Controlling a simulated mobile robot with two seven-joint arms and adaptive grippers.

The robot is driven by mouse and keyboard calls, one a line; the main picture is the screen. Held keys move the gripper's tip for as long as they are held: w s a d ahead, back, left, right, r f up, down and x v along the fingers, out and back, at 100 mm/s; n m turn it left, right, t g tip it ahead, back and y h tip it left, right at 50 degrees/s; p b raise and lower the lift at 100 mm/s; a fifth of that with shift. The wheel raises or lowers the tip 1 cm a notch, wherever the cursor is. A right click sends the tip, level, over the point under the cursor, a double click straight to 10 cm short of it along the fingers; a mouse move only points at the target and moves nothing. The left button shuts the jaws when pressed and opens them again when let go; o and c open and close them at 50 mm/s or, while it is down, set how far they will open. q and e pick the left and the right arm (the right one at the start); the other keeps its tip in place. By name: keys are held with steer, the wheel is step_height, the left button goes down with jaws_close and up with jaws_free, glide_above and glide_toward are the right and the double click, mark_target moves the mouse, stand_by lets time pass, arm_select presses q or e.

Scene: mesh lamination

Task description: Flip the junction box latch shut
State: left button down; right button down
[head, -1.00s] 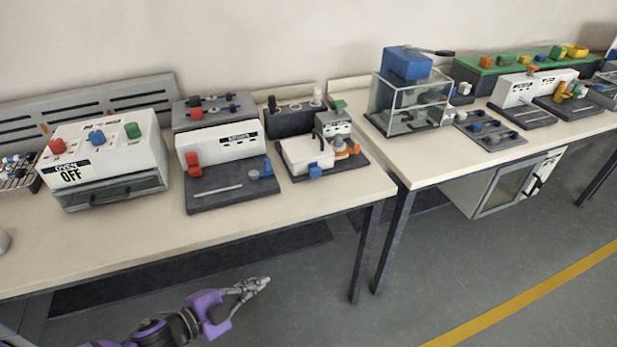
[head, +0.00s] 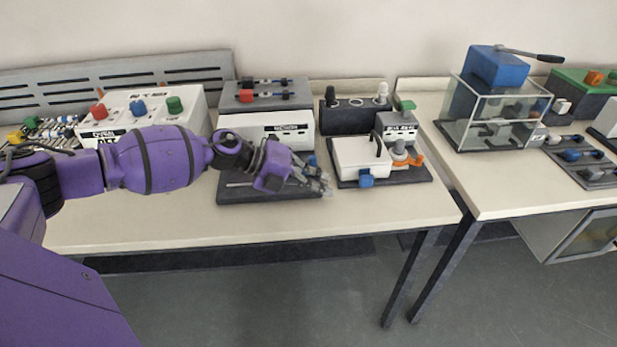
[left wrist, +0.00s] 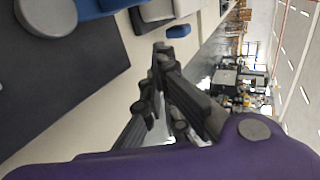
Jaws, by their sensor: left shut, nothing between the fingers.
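The junction box appears to be the white lidded box (head: 358,153) on a dark base plate on the near table. A black handle stands up on its lid. A blue latch (head: 366,178) is at its front; I cannot tell whether it is fully closed. A blue piece that looks like this latch (left wrist: 178,31) shows ahead of the fingers in the left wrist view. My left gripper (head: 324,186) is shut and empty, just left of the box's base plate and apart from the latch. It also shows in the left wrist view (left wrist: 160,62). My right gripper is out of view.
A white station with a dark front plate (head: 236,192) lies partly behind my left gripper. The oven box (head: 119,110) is farther left. An orange clamp-like part (head: 415,160) stands right of the white box. The table front (head: 330,219) is clear.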

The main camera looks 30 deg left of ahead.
mark_target(366, 181)
arm_select(q)
steer(key=x, duration=0.4)
steer(key=shift+w, duration=0.1)
steer(key=shift+w+d+r, duration=0.2)
steer(key=shift+w+d, duration=0.45)
steer(key=shift+d, duration=0.35)
steer(key=shift+w+d+f+p, duration=0.15)
steer(key=shift+w+d+p, duration=0.25)
steer(key=shift+d, duration=0.15)
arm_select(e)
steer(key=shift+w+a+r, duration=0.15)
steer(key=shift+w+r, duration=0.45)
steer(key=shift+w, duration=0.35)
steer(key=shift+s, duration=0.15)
